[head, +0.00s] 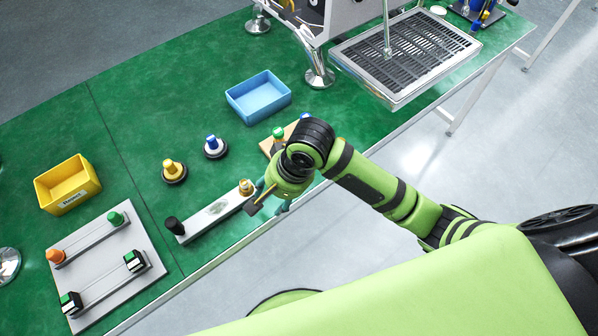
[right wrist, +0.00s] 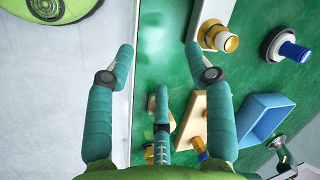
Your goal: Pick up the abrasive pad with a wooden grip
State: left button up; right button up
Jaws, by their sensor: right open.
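A light wooden block (head: 267,146) lies near the table's front edge in the head view, partly hidden by my right arm. It also shows in the right wrist view (right wrist: 191,116), low and right of centre. I take its wood as the abrasive pad's grip, but no abrasive face shows, so I cannot be sure. My right gripper (head: 272,197) hangs over the table's front edge. In the right wrist view its fingers (right wrist: 160,58) are spread with nothing between them; the middle finger is beside the block, and I cannot tell whether they touch. My left gripper is not in view.
A grey bar (head: 214,211) with a black knob and an amber knob lies close by. A blue bin (head: 258,97), a blue knob (head: 213,146) and a yellow knob (head: 173,171) stand behind. A yellow bin (head: 68,185) and a grey plate (head: 100,255) are at left.

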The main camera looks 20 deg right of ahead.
jog(key=w+d+r+m+h, duration=0.1)
jog(key=w+d+m, duration=0.1)
jog(key=w+d+r+m+g+h, duration=0.1)
jog(key=d+r+m, duration=0.1)
jog(key=m, duration=0.1)
jog(key=w+d+r+m+h, duration=0.1)
jog(key=w+d+m, duration=0.1)
jog(key=m, duration=0.1)
jog(key=shift+w+d+r+g, duration=0.2)
jog(key=shift+w+r+g, duration=0.1)
jog(key=shift+r, duration=0.05)
jog(key=shift+d+f+m, duration=0.1)
jog(key=shift+f+m, duration=0.1)
jog(key=shift+m, duration=0.1)
jog(key=f, duration=0.3)
jog(key=f+p, duration=0.1)
jog(key=f, duration=0.1)
jog(key=shift+d+f, duration=0.2)
jog(key=shift+d, duration=0.2)
jog(key=shift+w+f, duration=0.1)
jog(key=shift+f, duration=0.4)
grip_shut()
